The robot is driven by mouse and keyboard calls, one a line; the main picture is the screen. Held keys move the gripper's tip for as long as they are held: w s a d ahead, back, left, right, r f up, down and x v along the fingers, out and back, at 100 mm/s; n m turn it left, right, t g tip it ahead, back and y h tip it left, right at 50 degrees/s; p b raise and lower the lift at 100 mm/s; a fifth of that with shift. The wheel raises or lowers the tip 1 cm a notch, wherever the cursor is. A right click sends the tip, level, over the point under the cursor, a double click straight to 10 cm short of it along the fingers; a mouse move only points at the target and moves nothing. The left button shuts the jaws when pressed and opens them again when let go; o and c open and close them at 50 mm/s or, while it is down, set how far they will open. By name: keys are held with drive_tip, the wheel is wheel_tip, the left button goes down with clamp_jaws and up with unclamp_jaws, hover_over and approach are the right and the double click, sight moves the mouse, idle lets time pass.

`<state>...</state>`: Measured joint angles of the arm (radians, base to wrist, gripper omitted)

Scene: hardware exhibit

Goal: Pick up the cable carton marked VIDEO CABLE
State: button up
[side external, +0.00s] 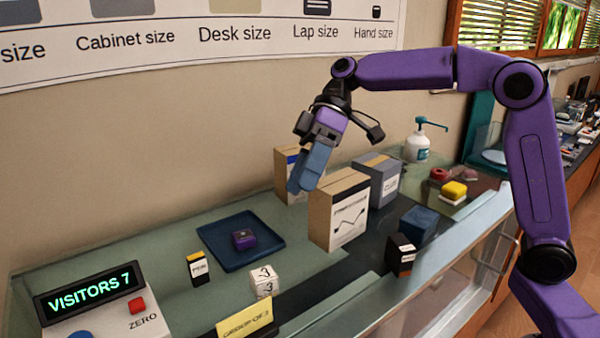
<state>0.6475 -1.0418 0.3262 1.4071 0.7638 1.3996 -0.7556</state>
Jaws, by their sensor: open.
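Three cartons stand grouped on the glass counter, and I cannot read VIDEO CABLE on any of them. The front one is a tan carton (340,212) with a white label showing a black line drawing; its print is too small to read. A grey carton (385,182) with a white label stands behind it to the right. Another tan carton (283,180) with a blue patch stands behind to the left, partly hidden by my gripper. My gripper (301,186), with blue fingers, is open and points down in front of that rear left carton in the picture. I cannot tell its depth.
A blue tray (215,232) holds a purple block (243,240). Small boxes (199,268) (401,255), a white cube (264,281) and a dark blue block (420,222) stand around. A pump bottle (417,145) is behind. A visitor counter (90,291) is front left.

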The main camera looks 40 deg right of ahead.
drive_tip(key=w+d+r+n+y, duration=0.1)
drive_tip(key=w+d+r+y, duration=0.1)
drive_tip(key=w+d, duration=0.65)
drive_tip(key=n+t+y, duration=0.3)
drive_tip(key=n+t, duration=0.1)
approach(300, 147)
drive_tip(key=x, duration=0.5)
drive_tip(key=shift+w+d, duration=0.1)
drive_tip(key=shift+w, duration=0.2)
drive_tip(key=shift+s+x, duration=0.1)
drive_tip(key=shift+x, duration=1.2)
drive_tip(key=shift+s+x, duration=0.15)
drive_tip(key=shift+x, duration=1.15)
drive_tip(key=shift+f, duration=0.1)
drive_tip(key=c, duration=1.6)
